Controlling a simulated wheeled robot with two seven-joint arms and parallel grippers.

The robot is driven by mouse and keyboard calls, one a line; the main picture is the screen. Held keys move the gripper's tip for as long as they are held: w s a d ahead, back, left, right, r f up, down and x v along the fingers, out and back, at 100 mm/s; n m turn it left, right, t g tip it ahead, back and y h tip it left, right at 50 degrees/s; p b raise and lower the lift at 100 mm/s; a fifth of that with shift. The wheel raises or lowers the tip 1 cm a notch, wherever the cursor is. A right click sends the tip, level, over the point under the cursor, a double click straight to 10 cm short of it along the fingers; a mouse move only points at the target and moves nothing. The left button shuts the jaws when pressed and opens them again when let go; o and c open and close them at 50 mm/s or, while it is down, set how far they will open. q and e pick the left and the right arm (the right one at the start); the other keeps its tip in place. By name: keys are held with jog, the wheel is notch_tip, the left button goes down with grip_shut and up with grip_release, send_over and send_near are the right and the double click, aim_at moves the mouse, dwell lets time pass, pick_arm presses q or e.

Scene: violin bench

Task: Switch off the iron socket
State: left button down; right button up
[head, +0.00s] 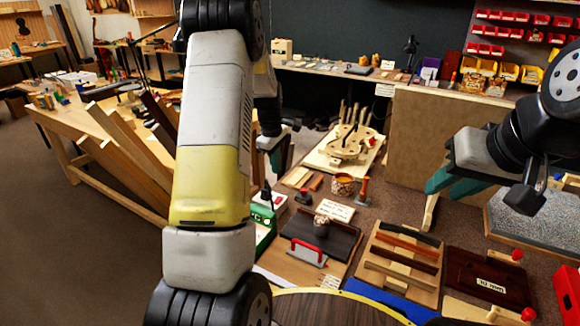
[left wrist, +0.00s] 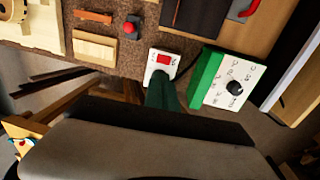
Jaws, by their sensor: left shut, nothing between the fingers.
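The iron socket is a small white block with a red switch (left wrist: 163,60), in the upper middle of the left wrist view. My left gripper (left wrist: 160,80) is shut, with its green fingers together and empty. Its tips are at the near edge of the socket, just below the red switch in the picture; I cannot tell whether they touch it. In the head view my left gripper (head: 276,145) hangs above the left side of the bench, partly behind my arm. My right gripper (head: 452,182) is at the right, away from the socket; its finger gap is unclear.
A green box with a dial (left wrist: 233,88) stands just right of the socket. A red-and-black knob (left wrist: 131,27) and a wooden block (left wrist: 95,50) lie to its left.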

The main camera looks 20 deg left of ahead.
aim_at(277, 201)
pick_arm(q)
jog(key=f, duration=0.4)
jog(key=w+f, duration=0.1)
jog(key=f, duration=0.7)
jog(key=shift+w+d+f, duration=0.15)
jog(key=shift+w+d, duration=0.05)
jog(key=shift+w+d+f, duration=0.15)
jog(key=shift+w+f, duration=0.05)
jog(key=shift+f, duration=0.25)
jog(key=shift+s+f, duration=0.1)
jog(key=shift+f, duration=0.05)
jog(key=shift+s, duration=0.1)
dwell(0.5)
jog(key=shift+s+a, duration=0.25)
jog(key=shift+s, duration=0.4)
jog(key=shift+a, duration=0.1)
notch_tip(277, 201, up, 15)
jog(key=shift+s, duration=0.15)
